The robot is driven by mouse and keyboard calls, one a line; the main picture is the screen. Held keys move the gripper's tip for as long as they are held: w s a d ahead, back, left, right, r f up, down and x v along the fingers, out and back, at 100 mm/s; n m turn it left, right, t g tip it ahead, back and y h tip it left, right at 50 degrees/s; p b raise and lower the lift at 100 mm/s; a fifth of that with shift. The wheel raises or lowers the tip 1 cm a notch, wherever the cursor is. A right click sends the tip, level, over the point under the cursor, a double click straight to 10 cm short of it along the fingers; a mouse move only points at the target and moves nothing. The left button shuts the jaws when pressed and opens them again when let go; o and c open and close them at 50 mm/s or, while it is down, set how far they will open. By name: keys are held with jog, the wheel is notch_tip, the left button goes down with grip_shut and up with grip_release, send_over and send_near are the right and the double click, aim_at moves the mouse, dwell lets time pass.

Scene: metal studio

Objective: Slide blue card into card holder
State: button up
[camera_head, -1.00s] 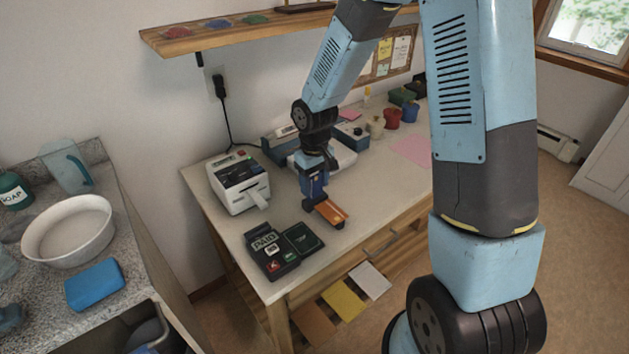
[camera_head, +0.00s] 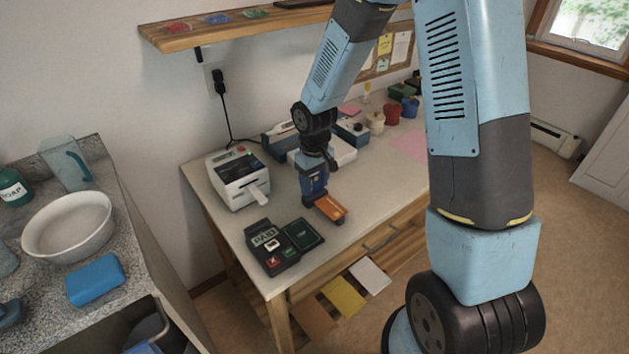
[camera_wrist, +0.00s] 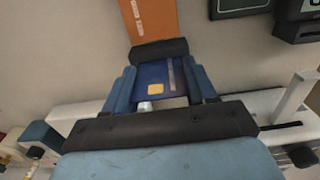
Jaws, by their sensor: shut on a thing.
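My gripper (camera_head: 322,207) is low over the front part of the wooden table. In the wrist view, a dark blue card (camera_wrist: 152,73) with a gold chip lies between my two blue fingers, and the gripper is shut on it. A flat orange piece (camera_wrist: 149,18) with small white lettering, which looks like the card holder, extends just beyond the black bar at my fingertips. It also shows in the head view (camera_head: 330,208). I cannot tell whether the card's far edge touches or enters it, since the black bar covers that spot.
A black PAID terminal (camera_head: 268,246) and dark green pad (camera_head: 303,233) lie front-left of my gripper. A white printer (camera_head: 238,180) stands behind them. Pots (camera_head: 393,114) and a pink sheet (camera_head: 409,146) are at the back right. Bare tabletop (camera_head: 370,175) lies to the right.

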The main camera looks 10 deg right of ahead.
jog(key=shift+f, duration=0.2)
dwell(0.6)
jog(key=o, duration=1.2)
jog(key=shift+c, duration=0.2)
notch_tip(320, 180, up, 14)
jog(key=shift+f, duration=0.15)
